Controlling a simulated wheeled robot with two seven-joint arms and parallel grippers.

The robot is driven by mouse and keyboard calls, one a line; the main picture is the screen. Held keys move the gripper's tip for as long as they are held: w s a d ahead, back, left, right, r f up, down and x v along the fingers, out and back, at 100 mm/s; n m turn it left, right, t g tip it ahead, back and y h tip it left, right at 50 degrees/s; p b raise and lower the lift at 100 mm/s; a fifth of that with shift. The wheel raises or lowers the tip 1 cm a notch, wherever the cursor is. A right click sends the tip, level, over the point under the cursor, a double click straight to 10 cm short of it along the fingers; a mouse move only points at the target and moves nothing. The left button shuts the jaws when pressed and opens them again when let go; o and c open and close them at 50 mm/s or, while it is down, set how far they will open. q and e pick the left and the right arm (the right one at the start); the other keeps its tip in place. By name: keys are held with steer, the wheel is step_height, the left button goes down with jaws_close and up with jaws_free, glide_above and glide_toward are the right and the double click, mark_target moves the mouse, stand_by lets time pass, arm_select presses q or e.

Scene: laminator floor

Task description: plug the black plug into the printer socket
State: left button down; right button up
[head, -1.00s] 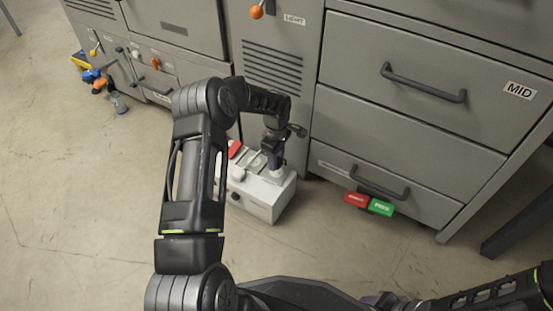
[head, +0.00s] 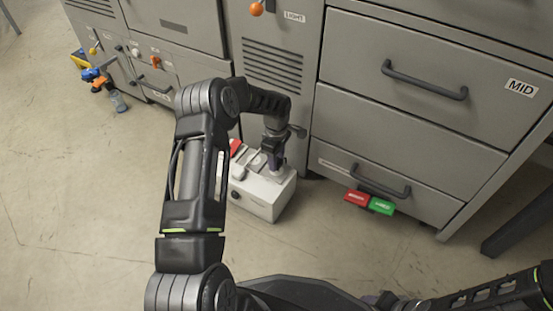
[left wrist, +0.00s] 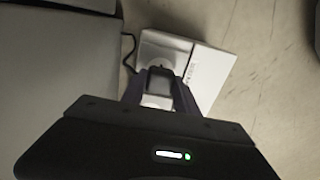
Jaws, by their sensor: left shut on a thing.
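The light grey socket box (head: 262,195) sits on the floor against the cabinet, with a red part (head: 235,148) at its far left end. My left gripper (head: 274,163) points down at the right part of its top. In the left wrist view my left gripper (left wrist: 158,92) is shut on the black plug (left wrist: 161,80), over the box (left wrist: 205,65). A round pale socket (left wrist: 157,55) shows just beyond the plug. The plug's lower end is hidden, so I cannot tell whether it is seated. The lettering on the box is too small to read.
Grey cabinets with drawers (head: 400,125) stand right behind the box. A red block (head: 356,197) and a green block (head: 381,206) show by the lowest drawer. Small coloured items (head: 97,80) lie at far left. The floor (head: 90,200) at left is clear.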

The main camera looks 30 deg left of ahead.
arm_select(q)
steer(key=shift+f, duration=0.65)
steer(key=shift+f, duration=0.6)
stand_by(1.7)
steer(key=c, duration=0.9)
jaws_free()
steer(key=shift+o, duration=0.7)
steer(key=o, duration=0.4)
steer(key=shift+r, duration=0.1)
steer(key=shift+r+p, duration=2.15)
steer(key=shift+r, duration=1.25)
